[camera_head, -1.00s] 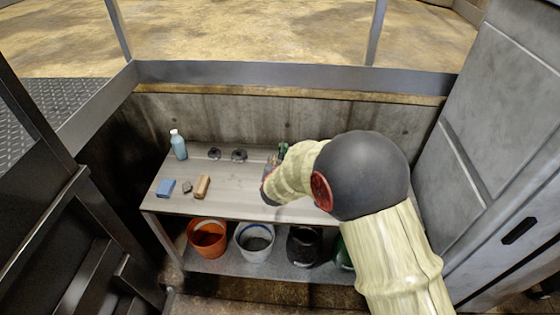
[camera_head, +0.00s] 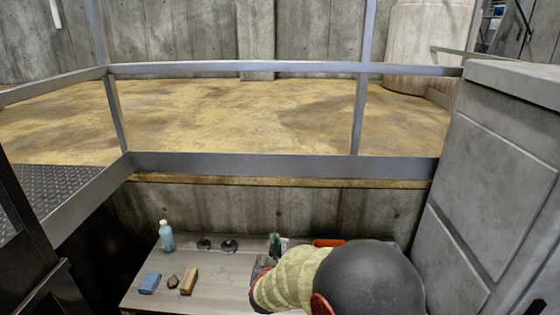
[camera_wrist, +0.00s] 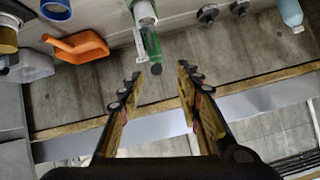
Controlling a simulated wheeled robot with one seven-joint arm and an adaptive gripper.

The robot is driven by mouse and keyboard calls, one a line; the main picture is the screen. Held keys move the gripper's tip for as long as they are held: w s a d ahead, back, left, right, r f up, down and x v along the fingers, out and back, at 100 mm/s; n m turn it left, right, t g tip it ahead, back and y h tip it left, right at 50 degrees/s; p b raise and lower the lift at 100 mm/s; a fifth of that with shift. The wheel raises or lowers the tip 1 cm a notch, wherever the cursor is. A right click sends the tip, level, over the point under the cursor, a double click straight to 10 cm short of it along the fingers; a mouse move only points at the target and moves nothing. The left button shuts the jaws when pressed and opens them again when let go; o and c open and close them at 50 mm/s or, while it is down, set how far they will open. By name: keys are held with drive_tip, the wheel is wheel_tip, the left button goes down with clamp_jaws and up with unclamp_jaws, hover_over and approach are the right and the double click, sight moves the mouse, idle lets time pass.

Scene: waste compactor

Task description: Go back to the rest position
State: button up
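My gripper (camera_wrist: 158,74) is open in the wrist view, its two fingers apart with nothing between their tips. In the head view my arm stretches over the right part of the workbench (camera_head: 213,270) and largely hides the gripper. A green and white item (camera_wrist: 153,42) shows just past the fingertips in the wrist view. I cannot tell its exact distance. It also shows behind my arm in the head view (camera_head: 274,243).
On the bench stand a blue bottle (camera_head: 166,238), two dark discs (camera_head: 229,246), a blue block (camera_head: 150,283), a dark stone (camera_head: 172,282) and a wooden block (camera_head: 189,281). An orange item (camera_wrist: 80,46) lies near the concrete wall (camera_head: 205,213). A metal railing (camera_head: 280,166) and grey cabinet (camera_head: 490,190) border the bench.

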drive_tip(key=s+a+f+n+g+y, duration=0.1)
drive_tip(key=s+a+f+g, duration=0.15)
drive_tip(key=s, duration=0.25)
drive_tip(key=s+a+f+n+g+y, duration=0.1)
drive_tip(key=s+f+g, duration=0.1)
drive_tip(key=s+f, duration=0.25)
drive_tip(key=s+d+r+n+g, duration=0.1)
drive_tip(key=s+d+r+g, duration=0.2)
drive_tip(key=s, duration=0.4)
drive_tip(key=s+d+r+t+h+b, duration=0.1)
drive_tip(key=s+d+r+b, duration=0.2)
drive_tip(key=s+d+r, duration=0.6)
drive_tip(key=s+d+r+h+b, duration=0.1)
drive_tip(key=s+d+r+b, duration=0.2)
drive_tip(key=s+d+r, duration=0.5)
drive_tip(key=s+d, duration=0.5)
drive_tip(key=d, duration=0.2)
drive_tip(key=shift+d+r+m+t+h+b, duration=0.2)
drive_tip(key=shift+r+m+t+h+b, duration=0.1)
drive_tip(key=shift+r+t, duration=0.1)
